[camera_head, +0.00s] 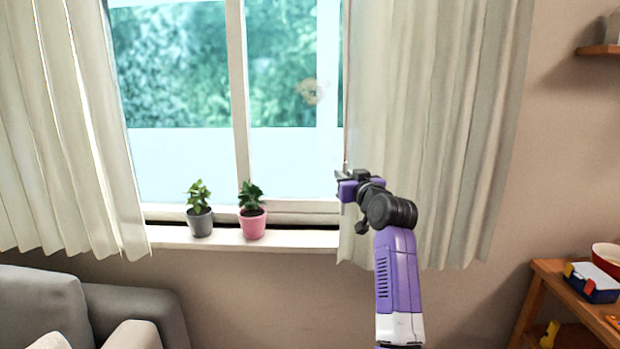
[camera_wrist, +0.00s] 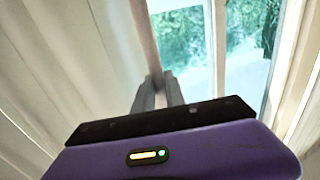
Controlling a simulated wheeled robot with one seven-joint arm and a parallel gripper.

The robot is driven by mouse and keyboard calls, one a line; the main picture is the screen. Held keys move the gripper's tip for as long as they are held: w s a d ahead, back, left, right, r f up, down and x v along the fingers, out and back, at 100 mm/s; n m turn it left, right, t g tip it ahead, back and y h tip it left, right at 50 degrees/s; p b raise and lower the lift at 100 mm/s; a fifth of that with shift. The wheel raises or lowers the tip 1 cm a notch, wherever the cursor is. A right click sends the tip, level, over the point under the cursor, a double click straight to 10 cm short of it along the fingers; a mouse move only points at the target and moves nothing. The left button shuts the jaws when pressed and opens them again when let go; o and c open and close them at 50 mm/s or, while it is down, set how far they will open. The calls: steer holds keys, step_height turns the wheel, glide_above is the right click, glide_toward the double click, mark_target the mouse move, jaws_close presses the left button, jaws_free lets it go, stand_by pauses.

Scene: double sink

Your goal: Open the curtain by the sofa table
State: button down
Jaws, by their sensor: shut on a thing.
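The right curtain (camera_head: 440,100) is cream and pleated and hangs beside the wooden table (camera_head: 560,290). Its left edge hangs at the right side of the window (camera_head: 285,60). My gripper (camera_head: 343,178) is at this left edge, low on the curtain, near sill height. In the wrist view the fingers (camera_wrist: 158,82) are close together on the edge of the curtain (camera_wrist: 80,50), with the window on the right. The gripper is shut on the curtain edge. My wrist and arm hide part of the curtain's lower half.
A grey potted plant (camera_head: 200,222) and a pink potted plant (camera_head: 252,224) stand on the sill, left of my gripper. A grey sofa (camera_head: 40,300) is at lower left. A shelf (camera_head: 600,50) is at upper right.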

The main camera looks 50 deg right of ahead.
steer(key=s+d+b, duration=0.1)
steer(key=s+d, duration=0.4)
steer(key=s, duration=0.2)
steer(key=shift+d, duration=0.1)
steer(key=c, duration=1.4)
jaws_free()
steer(key=b+v, duration=0.1)
steer(key=v, duration=0.7)
steer(key=shift+b, duration=0.4)
steer(key=shift+d, duration=0.1)
